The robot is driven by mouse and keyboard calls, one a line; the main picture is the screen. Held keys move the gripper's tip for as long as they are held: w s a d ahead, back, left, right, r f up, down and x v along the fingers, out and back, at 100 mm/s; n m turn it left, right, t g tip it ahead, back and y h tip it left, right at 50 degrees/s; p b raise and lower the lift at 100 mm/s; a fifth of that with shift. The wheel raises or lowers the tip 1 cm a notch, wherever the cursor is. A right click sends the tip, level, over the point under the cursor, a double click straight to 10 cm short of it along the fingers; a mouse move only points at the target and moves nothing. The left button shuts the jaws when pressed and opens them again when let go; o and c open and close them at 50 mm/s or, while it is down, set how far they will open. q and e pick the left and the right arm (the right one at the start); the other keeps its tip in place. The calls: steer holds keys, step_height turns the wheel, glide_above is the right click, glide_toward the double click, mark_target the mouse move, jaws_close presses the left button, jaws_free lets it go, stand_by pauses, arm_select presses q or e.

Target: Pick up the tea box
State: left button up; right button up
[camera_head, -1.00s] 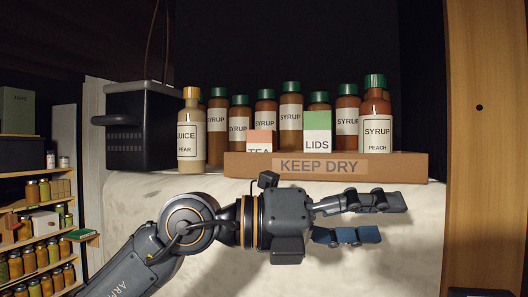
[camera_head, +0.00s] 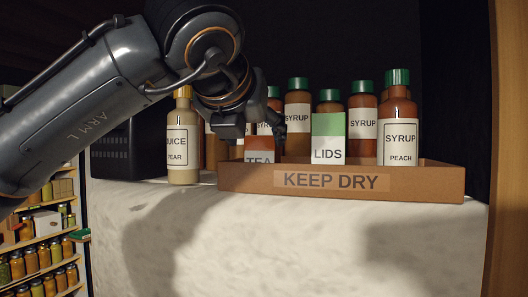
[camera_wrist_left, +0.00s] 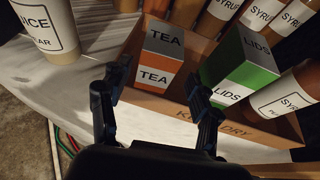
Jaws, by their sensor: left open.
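The tea box (camera_head: 260,156) stands in a brown cardboard tray marked KEEP DRY (camera_head: 430,182), its lower part behind the tray's front wall in the head view. In the left wrist view the tea box (camera_wrist_left: 166,59) shows an orange band and white TEA labels. My left gripper (camera_head: 268,124) is just above and in front of the box in the head view, partly hiding it. In the left wrist view the open left gripper (camera_wrist_left: 157,84) has one finger on each side of the box's near end, with nothing held. My right gripper is not in view.
A green-and-white LIDS box (camera_head: 328,140) stands right of the tea box, close to one finger in the wrist view. Several syrup bottles (camera_head: 298,112) stand behind. A pear juice bottle (camera_head: 182,145) stands left of the tray. The pale counter front is clear.

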mark_target(263, 155)
arm_select(q)
steer(key=x, duration=0.3)
steer(key=shift+p, duration=0.4)
steer(key=p+x, duration=0.4)
steer(key=x, duration=0.1)
steer(key=shift+a+f, duration=0.1)
steer(key=shift+f, duration=0.2)
steer(key=shift+w+f, duration=0.15)
steer(key=shift+w, duration=0.1)
steer(key=shift+s, duration=0.15)
steer(key=c, duration=0.7)
steer(key=shift+c, duration=0.7)
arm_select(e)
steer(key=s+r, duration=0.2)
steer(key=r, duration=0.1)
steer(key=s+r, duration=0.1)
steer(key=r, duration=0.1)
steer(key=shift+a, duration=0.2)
